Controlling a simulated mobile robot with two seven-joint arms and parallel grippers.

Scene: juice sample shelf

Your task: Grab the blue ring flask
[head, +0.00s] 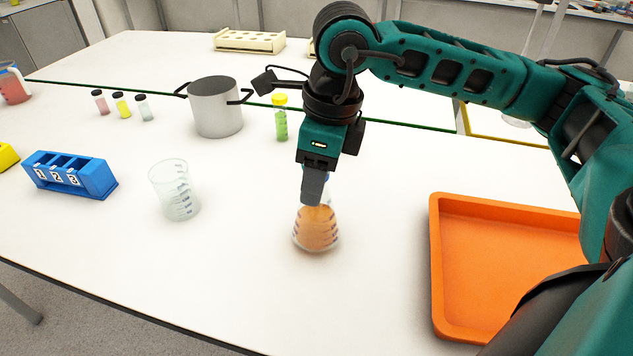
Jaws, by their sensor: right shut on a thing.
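A conical glass flask (317,230) with orange liquid stands upright at the middle of the white table. A small bit of blue shows near its top, mostly hidden behind my gripper. My right gripper (313,190) points down over the flask and is shut on its neck. The flask's base appears to be at the table surface; I cannot tell whether it is lifted slightly. My left gripper is not in view.
An orange tray (437,270) lies right of the flask. A glass beaker (175,190), a blue numbered rack (70,174), a metal pot (216,107), a green bottle (281,120) and small vials (122,105) stand to the left and behind. The table front is clear.

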